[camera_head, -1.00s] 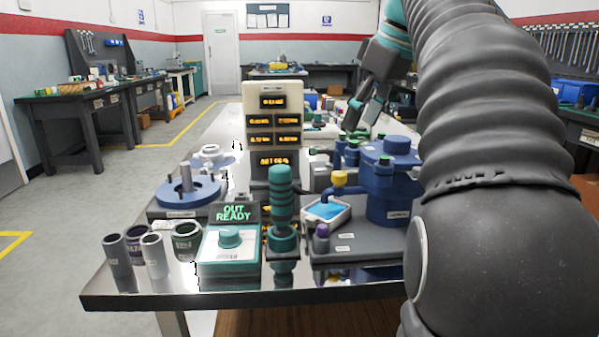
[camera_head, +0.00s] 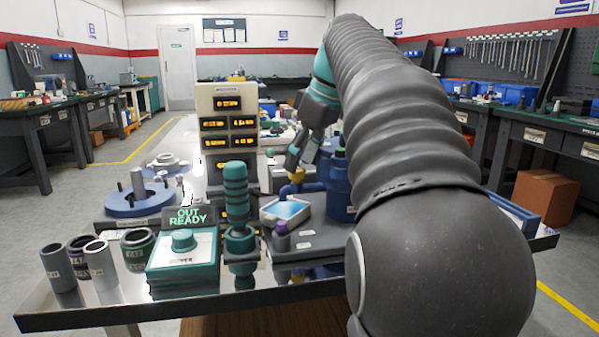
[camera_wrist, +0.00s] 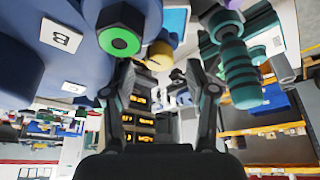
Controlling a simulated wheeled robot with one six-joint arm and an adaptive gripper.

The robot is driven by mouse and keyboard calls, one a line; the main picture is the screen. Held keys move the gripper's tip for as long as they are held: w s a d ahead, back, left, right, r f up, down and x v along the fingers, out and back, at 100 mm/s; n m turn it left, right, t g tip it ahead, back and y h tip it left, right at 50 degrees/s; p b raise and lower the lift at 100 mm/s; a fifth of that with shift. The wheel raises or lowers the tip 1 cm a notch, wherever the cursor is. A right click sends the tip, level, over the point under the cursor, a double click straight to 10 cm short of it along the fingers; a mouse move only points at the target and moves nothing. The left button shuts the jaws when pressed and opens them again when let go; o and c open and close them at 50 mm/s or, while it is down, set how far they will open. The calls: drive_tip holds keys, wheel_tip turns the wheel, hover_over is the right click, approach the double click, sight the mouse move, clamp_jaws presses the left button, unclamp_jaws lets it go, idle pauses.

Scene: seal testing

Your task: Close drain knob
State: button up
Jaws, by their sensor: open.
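The blue tank unit (camera_head: 342,190) stands on a grey base at the bench's middle right, partly hidden by my arm. A yellow knob (camera_head: 297,175) sits on it above a tray of blue liquid (camera_head: 287,209), and a purple knob (camera_head: 280,228) stands at the base's front. No readable label tells which is the drain knob. My gripper (camera_head: 294,160) is open and just above the yellow knob. In the wrist view my gripper (camera_wrist: 158,75) has its fingers apart, with the yellow knob (camera_wrist: 160,53) beyond the gap. A green-capped knob (camera_wrist: 119,41) is close by at upper left. I see no contact.
A teal-handled tool (camera_head: 236,200) stands upright left of the tray. A display panel (camera_head: 228,120) with orange digits rises behind. The aisle on the left is clear.

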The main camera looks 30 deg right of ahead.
drive_tip(key=shift+x, duration=1.1)
clamp_jaws()
